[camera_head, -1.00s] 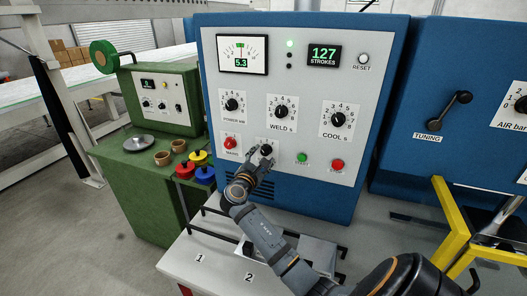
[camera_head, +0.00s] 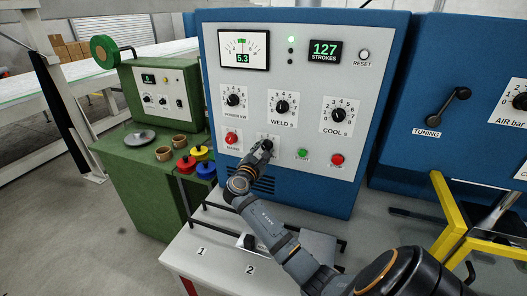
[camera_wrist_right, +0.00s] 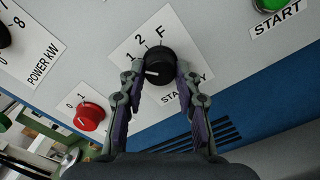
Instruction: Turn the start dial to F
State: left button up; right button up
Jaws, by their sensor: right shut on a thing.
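The start dial is a round black knob (camera_wrist_right: 159,62) on a white plate marked 1, 2 and F. In the right wrist view its white mark points left, away from the F at the top; the number there is hidden by a finger. My right gripper (camera_wrist_right: 160,71) is shut on the dial, one finger on each side, and covers part of the lower label. In the head view my right gripper (camera_head: 263,149) covers most of the dial on the lower part of the grey panel. My left gripper is not in view.
The red mains knob (camera_head: 232,138) is left of the dial. The green button (camera_head: 302,153) and red button (camera_head: 337,160) are to its right. The power (camera_head: 233,100), weld (camera_head: 282,107) and cool (camera_head: 338,115) knobs sit above. A table (camera_head: 195,267) with black rails stands below.

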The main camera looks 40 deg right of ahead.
jog(key=m+b, duration=1.2)
jog(key=shift+f, duration=0.35)
jog(key=shift+r+m+b, duration=0.15)
jog(key=shift+m+b, duration=1.7)
jog(key=shift+m, duration=0.05)
jog(key=shift+r, duration=0.1)
jog(key=o, duration=1.2)
jog(key=shift+a+r, duration=0.1)
jog(key=shift+r, duration=0.05)
jog(key=shift+c, duration=0.2)
